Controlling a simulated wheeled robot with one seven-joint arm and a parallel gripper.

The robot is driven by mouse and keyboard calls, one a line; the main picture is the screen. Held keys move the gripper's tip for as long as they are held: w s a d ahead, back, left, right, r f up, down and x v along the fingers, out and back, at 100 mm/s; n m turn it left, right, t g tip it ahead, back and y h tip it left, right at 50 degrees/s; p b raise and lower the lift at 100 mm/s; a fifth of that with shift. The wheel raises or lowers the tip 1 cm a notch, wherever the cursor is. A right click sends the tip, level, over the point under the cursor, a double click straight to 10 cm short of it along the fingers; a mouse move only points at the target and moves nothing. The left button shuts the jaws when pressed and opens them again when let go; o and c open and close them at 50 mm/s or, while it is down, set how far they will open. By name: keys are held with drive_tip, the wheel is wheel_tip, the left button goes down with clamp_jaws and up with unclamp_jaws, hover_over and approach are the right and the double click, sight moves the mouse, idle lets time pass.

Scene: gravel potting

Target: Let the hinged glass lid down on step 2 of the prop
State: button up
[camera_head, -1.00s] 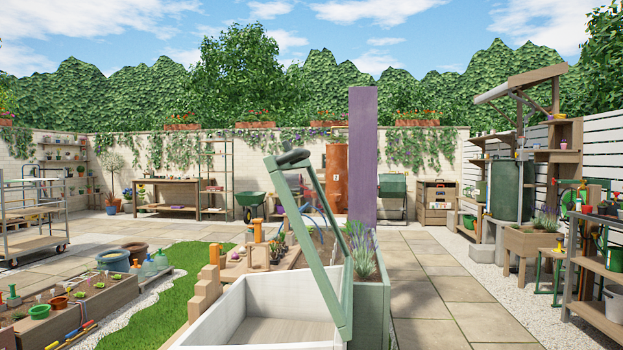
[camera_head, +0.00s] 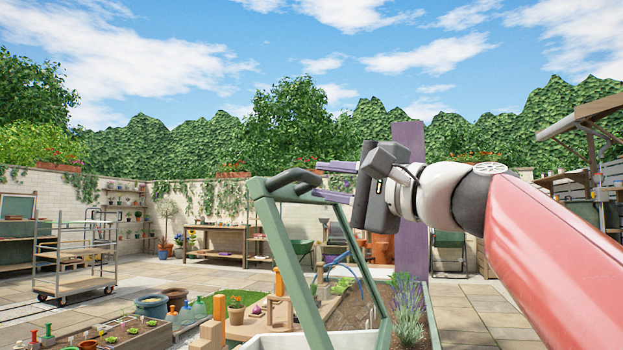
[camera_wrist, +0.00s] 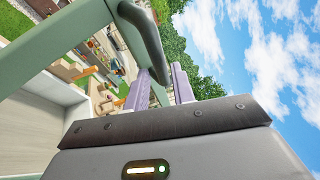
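The hinged lid (camera_head: 268,225) has a green frame and stands raised and steeply tilted over the white-walled bed (camera_head: 283,341). Its dark curved handle (camera_head: 290,179) is on the upper rail and also shows in the wrist view (camera_wrist: 146,40). My gripper (camera_head: 317,178) is open, with its two purple fingers apart at the handle's right end. In the wrist view the handle's end appears between the fingers (camera_wrist: 160,72); I cannot tell whether they touch it. A stepped wooden block (camera_head: 212,332), apparently the prop, stands left of the bed, partly cut off by the lower edge.
A purple post (camera_head: 409,145) rises behind my gripper. Lavender (camera_head: 407,305) grows right of the lid. A metal cart (camera_head: 75,260) stands far left. Paving at the right (camera_head: 480,310) is clear.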

sight(315, 179)
drive_tip(key=shift+p+x, duration=0.3)
drive_tip(key=shift+x, duration=1.8)
clamp_jaws()
